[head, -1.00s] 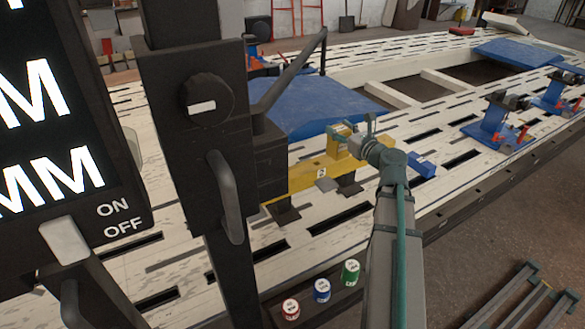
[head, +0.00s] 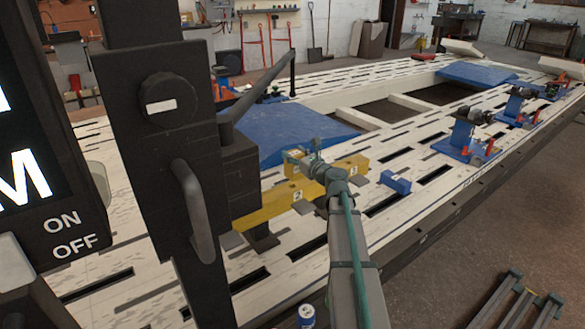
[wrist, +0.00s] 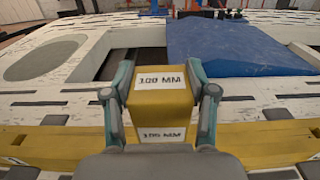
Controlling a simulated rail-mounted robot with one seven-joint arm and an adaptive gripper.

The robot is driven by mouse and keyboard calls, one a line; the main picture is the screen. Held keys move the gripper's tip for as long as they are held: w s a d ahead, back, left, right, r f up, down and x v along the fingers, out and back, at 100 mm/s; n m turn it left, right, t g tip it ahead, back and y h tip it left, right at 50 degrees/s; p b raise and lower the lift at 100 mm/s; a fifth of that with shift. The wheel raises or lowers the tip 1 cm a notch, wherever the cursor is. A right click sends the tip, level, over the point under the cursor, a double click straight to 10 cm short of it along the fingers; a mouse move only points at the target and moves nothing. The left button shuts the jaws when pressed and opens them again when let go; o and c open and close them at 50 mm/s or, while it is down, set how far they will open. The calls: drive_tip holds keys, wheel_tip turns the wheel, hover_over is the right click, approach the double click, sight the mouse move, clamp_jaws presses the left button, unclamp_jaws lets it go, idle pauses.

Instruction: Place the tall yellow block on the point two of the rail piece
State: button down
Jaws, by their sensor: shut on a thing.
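The tall yellow block (wrist: 160,101) has white labels reading 100 MM. In the wrist view it sits between the two fingers of my gripper (wrist: 160,95), which is shut on it. The long yellow rail piece (head: 262,213) lies across the bench; it also shows in the wrist view (wrist: 260,136). It carries small white number labels, a 2 near its middle and another toward its right end. In the head view my gripper (head: 303,160) is over the rail piece, close to the label 2. Whether the block touches the rail is hidden.
A blue block (head: 396,183) lies on the slotted white bench right of the rail. A blue ramp-like panel (head: 290,130) is behind it. A black post with a handle (head: 192,205) stands at the left.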

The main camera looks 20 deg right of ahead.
drive_tip(key=shift+w+f, duration=0.25)
drive_tip(key=shift+f, duration=0.05)
drive_tip(key=shift+w+f+b, duration=0.2)
drive_tip(key=shift+f+b, duration=0.15)
drive_tip(key=shift+f, duration=0.4)
drive_tip(key=shift+w+f+b, duration=0.2)
drive_tip(key=shift+f+b, duration=0.1)
drive_tip(key=shift+f, duration=0.4)
drive_tip(key=shift+w+f+b, duration=0.2)
drive_tip(key=shift+f+b, duration=0.15)
drive_tip(key=shift+f, duration=0.4)
drive_tip(key=shift+f, duration=0.1)
drive_tip(key=shift+c, duration=1.7)
unclamp_jaws()
